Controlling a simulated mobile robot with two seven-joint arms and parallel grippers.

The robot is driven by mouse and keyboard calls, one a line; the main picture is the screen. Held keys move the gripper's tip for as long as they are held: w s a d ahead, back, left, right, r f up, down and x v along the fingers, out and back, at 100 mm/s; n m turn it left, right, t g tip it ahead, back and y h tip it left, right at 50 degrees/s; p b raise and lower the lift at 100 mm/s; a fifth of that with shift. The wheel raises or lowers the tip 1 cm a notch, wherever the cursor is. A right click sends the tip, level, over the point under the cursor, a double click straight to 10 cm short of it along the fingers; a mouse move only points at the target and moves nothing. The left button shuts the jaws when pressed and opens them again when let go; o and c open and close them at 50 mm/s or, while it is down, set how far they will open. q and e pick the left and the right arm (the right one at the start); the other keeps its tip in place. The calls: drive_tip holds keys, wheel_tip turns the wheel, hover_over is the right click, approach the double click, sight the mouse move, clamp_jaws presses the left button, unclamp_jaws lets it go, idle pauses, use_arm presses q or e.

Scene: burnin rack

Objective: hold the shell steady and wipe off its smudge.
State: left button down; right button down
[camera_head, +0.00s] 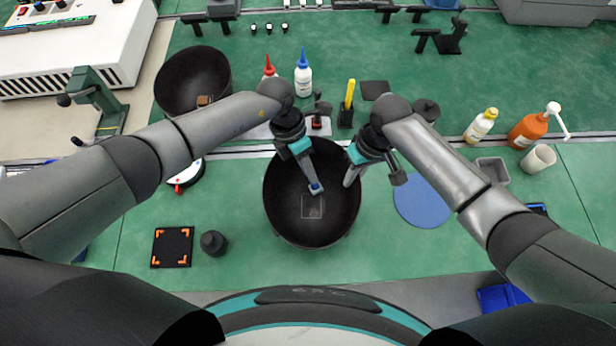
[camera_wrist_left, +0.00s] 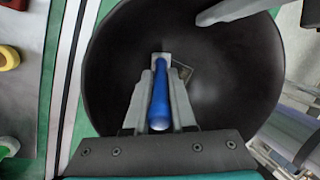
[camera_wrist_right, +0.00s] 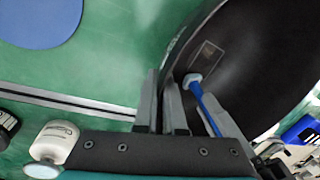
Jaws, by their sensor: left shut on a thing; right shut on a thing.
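The shell is a large black bowl (camera_head: 290,222) on the green bench, open side up. A faint squarish smudge (camera_head: 312,206) lies on its inner wall; it also shows in the right wrist view (camera_wrist_right: 207,57). My left gripper (camera_head: 309,176) is inside the bowl, shut on a blue-handled wiping tool (camera_wrist_left: 160,98). The tool's pale head (camera_wrist_right: 192,80) is beside the smudge; I cannot tell whether it touches the wall. My right gripper (camera_head: 351,176) is shut on the bowl's right rim, with the rim between its fingers in the right wrist view (camera_wrist_right: 168,82).
A second black bowl (camera_head: 188,78) stands at the back left. Red-capped (camera_head: 269,68) and blue-capped (camera_head: 303,75) bottles stand behind the shell. A blue disc (camera_head: 423,201) lies to the right. A black square mat (camera_head: 172,247) and a dark knob-like piece (camera_head: 213,243) lie front left.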

use_arm(q)
drive_tip(key=shift+s+d, duration=0.15)
drive_tip(key=shift+s, duration=1.95)
drive_tip(key=shift+s+d, duration=0.15)
drive_tip(key=shift+s, duration=1.9)
wheel_tip(320, 180, up, 8)
drive_tip(key=shift+f, duration=0.15)
drive_tip(key=shift+f, duration=3.15)
drive_tip(key=shift+w+f, duration=0.4)
drive_tip(key=shift+f, duration=0.25)
drive_tip(key=shift+w+a+f, duration=0.1)
drive_tip(key=shift+w, duration=1.55)
drive_tip(key=shift+s, duration=2)
wheel_tip(320, 180, up, 8)
